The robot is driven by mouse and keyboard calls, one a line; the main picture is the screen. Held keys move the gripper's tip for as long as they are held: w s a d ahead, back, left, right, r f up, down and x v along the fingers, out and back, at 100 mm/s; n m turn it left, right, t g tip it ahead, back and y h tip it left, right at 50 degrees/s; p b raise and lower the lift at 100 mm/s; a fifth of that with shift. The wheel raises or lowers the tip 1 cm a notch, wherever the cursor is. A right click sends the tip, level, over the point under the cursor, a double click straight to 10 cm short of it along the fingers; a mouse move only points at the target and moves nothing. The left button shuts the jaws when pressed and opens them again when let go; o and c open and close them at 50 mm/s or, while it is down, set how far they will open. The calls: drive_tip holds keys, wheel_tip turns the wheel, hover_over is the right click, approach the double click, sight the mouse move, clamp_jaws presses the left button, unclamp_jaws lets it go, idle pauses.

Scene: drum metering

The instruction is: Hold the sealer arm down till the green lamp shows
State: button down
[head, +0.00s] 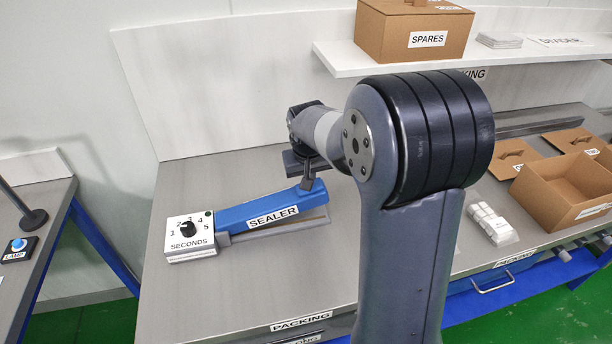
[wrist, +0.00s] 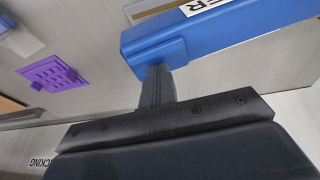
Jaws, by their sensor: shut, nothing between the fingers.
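The sealer has a blue arm (head: 240,213) labelled SEALER, hinged at a white dial box (head: 190,240) marked SECONDS. The arm slopes up from the box, with a gap between its free end and the grey base (head: 290,230). A small round lamp (head: 208,213) on the box's top corner looks dark, with no green glow. My gripper (head: 312,184) is shut and empty, fingertips at the top of the arm's free end. In the wrist view my fingertips (wrist: 156,72) meet the blue arm's end (wrist: 155,52) or sit just above it; contact is unclear.
A SPARES carton (head: 415,30) stands on the shelf above. An open carton (head: 560,190) and small white packs (head: 492,224) are to the right. A blue LAMP button (head: 18,245) is on the left table. The bench left of the sealer is clear.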

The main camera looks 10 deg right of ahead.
sight(319, 191)
drive_tip(key=f+b, duration=0.1)
drive_tip(key=f, duration=0.1)
drive_tip(key=d+f+b, duration=0.1)
drive_tip(key=f, duration=0.1)
drive_tip(key=d+f+b, duration=0.1)
drive_tip(key=f, duration=0.1)
drive_tip(key=shift+d+b, duration=0.15)
drive_tip(key=shift+b, duration=0.2)
drive_tip(key=shift+s+f, duration=0.15)
drive_tip(key=shift+s, duration=0.1)
drive_tip(key=shift+s+d+f, duration=0.1)
drive_tip(key=r+p, duration=0.3)
drive_tip(key=r, duration=0.3)
drive_tip(key=shift+w+p, duration=0.2)
drive_tip(key=shift+p, duration=0.1)
drive_tip(key=d+b+v, duration=0.1)
drive_tip(key=d+v, duration=0.1)
drive_tip(key=v, duration=0.7)
